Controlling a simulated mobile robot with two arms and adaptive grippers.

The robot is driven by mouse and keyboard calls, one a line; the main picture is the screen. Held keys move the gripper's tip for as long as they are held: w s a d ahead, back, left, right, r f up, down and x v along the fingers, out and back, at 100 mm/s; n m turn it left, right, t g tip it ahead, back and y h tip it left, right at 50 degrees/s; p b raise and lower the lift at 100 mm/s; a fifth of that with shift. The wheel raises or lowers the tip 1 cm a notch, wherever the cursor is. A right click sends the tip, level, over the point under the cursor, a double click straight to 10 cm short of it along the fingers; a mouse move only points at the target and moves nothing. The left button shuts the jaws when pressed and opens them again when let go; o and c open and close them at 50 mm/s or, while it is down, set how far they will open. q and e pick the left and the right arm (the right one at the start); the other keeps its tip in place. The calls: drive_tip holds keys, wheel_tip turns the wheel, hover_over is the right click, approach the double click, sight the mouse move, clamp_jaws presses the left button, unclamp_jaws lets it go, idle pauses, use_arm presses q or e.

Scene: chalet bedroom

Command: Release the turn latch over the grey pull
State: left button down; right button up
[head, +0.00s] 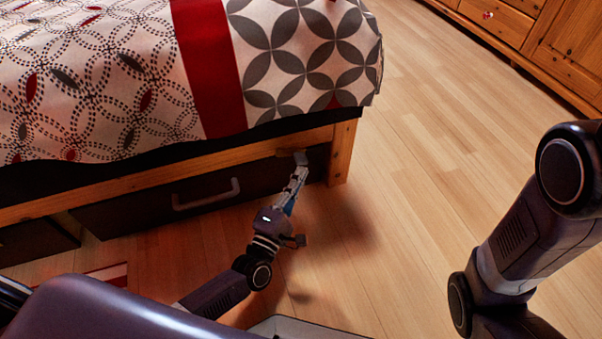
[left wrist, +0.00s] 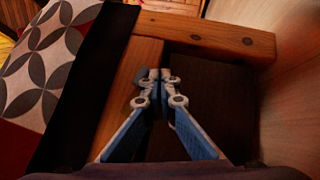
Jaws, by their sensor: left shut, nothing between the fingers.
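The grey pull (head: 207,195) is a bar handle on the front of a dark drawer (head: 140,208) under the bed. My left gripper (head: 300,158) is at the wooden bed rail (head: 222,160), right of the pull, near the bed leg. In the left wrist view its fingers (left wrist: 160,76) are shut and empty, tips at the rail's edge over the dark drawer front. A small dark piece (left wrist: 139,76) sits on the rail right beside the left fingertip. It may be the turn latch; its turn and any contact are unclear. My right gripper is out of view.
The bed leg (head: 342,152) stands just right of my left gripper. The patterned bedcover (head: 110,75) lies above the rail. Wooden floor (head: 430,200) is clear to the right, with a wooden cabinet (head: 510,25) at the back. My right arm shows at the right.

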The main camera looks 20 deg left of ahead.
use_arm(q)
drive_tip(key=v, duration=0.6)
drive_tip(key=shift+s, duration=0.1)
idle(0.3)
